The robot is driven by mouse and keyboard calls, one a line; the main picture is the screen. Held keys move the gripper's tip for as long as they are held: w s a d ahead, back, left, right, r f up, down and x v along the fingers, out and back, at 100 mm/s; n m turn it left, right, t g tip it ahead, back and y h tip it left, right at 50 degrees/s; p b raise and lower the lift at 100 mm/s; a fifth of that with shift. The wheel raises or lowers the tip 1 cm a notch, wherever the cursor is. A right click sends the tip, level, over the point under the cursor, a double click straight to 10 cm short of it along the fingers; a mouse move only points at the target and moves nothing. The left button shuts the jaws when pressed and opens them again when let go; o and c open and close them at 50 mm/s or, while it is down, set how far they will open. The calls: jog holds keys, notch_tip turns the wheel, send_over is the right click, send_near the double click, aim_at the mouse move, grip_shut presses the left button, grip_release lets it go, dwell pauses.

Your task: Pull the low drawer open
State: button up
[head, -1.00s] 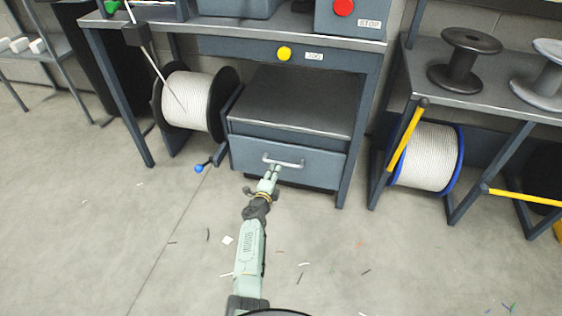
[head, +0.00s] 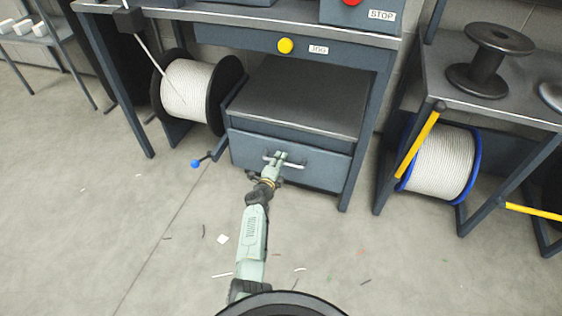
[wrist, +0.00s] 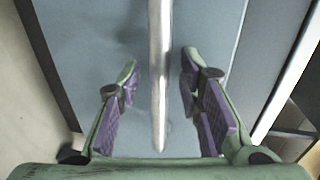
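The low drawer (head: 315,170) is the blue-grey front under the workbench, and it looks shut. Its metal bar handle (head: 298,162) runs across the upper part of the front. My gripper (head: 279,157) is at the left half of the handle. In the wrist view the handle (wrist: 160,70) runs lengthwise between the two purple-padded fingers of my gripper (wrist: 160,85). The fingers are open, with a gap on both sides of the bar. The drawer front (wrist: 95,40) fills most of the background.
A blue-knobbed crank (head: 196,163) sticks out at the left of the drawer. A white rope spool (head: 188,90) stands behind it. A yellow-handled lever (head: 418,142) and another spool (head: 443,163) are at the right. The floor before the drawer is clear except for small scraps.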

jog(key=shift+c, duration=0.4)
grip_shut()
dwell(0.4)
